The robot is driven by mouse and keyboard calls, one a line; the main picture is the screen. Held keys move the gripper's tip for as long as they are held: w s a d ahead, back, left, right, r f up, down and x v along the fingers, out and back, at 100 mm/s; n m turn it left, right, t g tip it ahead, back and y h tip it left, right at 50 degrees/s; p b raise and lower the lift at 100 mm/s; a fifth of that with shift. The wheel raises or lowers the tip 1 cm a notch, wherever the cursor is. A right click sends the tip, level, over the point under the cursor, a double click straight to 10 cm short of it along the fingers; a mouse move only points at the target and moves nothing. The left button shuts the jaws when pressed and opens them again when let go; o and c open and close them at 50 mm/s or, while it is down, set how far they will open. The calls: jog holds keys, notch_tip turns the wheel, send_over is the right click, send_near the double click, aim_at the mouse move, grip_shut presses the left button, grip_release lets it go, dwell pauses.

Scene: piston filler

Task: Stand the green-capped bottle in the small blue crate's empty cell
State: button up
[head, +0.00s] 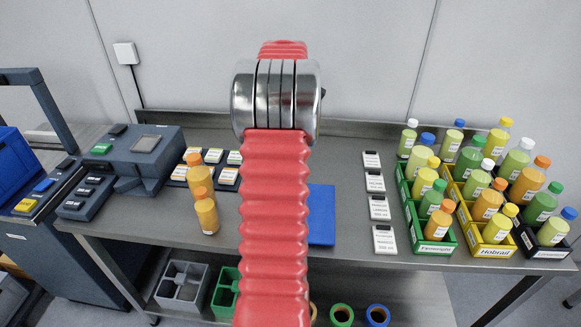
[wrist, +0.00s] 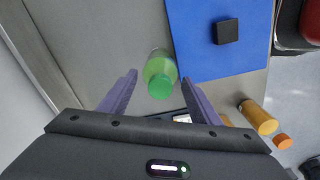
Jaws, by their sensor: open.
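The green-capped bottle (wrist: 160,76) stands on the steel bench beside a blue mat (wrist: 205,60) in the wrist view, seen from its cap end. My gripper (wrist: 159,78) is open, with one purple finger on either side of the bottle in that view. I cannot tell whether either finger touches it. In the head view my red arm hides the gripper and this bottle. No small blue crate with an empty cell is clearly visible; a larger blue bin (head: 12,165) is at the far left.
Several bottles fill a green crate (head: 432,247), a yellow crate (head: 490,250) and a dark crate (head: 540,250) at right. Label cards (head: 380,207) lie left of them. Orange bottles (head: 206,212) stand left of my arm. A dark block (wrist: 227,31) sits on the mat.

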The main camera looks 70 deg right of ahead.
grip_shut()
dwell(0.8)
